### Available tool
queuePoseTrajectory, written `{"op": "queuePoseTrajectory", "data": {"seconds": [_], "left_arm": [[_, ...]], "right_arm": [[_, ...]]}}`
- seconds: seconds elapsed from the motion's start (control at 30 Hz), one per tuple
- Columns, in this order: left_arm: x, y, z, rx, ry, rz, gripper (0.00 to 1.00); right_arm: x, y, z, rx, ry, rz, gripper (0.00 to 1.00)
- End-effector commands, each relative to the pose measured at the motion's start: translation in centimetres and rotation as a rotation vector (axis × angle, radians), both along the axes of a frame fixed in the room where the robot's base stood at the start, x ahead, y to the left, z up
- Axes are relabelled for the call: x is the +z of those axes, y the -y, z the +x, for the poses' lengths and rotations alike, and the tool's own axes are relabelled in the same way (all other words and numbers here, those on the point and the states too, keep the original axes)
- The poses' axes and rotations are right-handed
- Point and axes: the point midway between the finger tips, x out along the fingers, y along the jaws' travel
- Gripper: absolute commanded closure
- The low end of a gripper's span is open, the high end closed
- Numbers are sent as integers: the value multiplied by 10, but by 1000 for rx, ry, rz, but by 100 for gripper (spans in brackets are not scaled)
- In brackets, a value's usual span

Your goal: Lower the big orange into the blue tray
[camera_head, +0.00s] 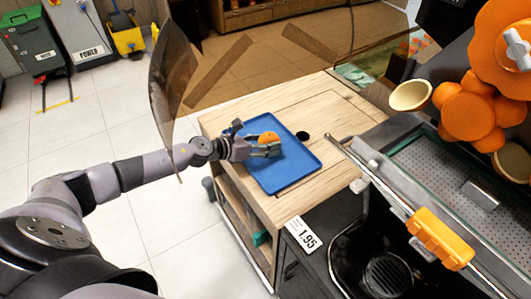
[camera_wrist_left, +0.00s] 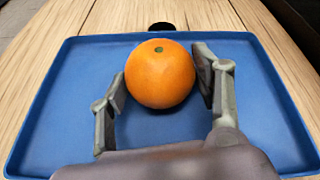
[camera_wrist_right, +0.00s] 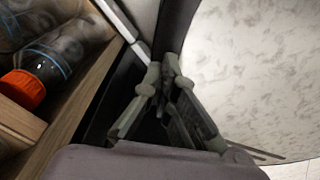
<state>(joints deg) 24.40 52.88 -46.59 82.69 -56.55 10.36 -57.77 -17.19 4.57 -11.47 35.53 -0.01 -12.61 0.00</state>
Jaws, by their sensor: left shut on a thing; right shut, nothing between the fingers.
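The big orange (camera_head: 268,137) is between the fingers of my left gripper (camera_head: 262,144), over the blue tray (camera_head: 290,175). In the left wrist view the orange (camera_wrist_left: 160,74) shows whole, with its green stem spot up, and the left gripper (camera_wrist_left: 165,82) is shut on it, one finger on each side. The tray (camera_wrist_left: 60,125) lies flat on the wooden counter and surrounds the orange in that view. I cannot tell whether the orange touches the tray floor. My right gripper (camera_wrist_right: 165,85) is shut and empty, away from the tray; it is not visible in the head view.
The wooden counter (camera_head: 325,100) has a dark round hole beside the tray. A tinted clear panel (camera_head: 172,90) stands near my left arm. The juicer (camera_head: 450,180) is at the right. Near my right gripper, a shelf holds bottles, one with an orange cap (camera_wrist_right: 24,88).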

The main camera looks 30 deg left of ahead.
Motion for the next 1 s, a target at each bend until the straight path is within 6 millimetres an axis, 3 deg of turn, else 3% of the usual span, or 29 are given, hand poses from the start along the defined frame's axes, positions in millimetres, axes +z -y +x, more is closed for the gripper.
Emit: {"op": "queuePoseTrajectory", "data": {"seconds": [0.2, 0.23, 0.57, 1.0], "left_arm": [[0, 0, 0, 0, 1, 0, 75], [0, 0, 0, 0, 1, 0, 40], [0, 0, 0, 0, 0, 0, 18], [2, -6, -8, 0, -3, 2, 18]], "right_arm": [[0, 0, 0, 0, 0, 0, 100], [0, 0, 0, 0, 0, 0, 100], [0, 0, 0, 0, 0, 0, 100], [0, 1, 0, 0, 0, -1, 100]]}}
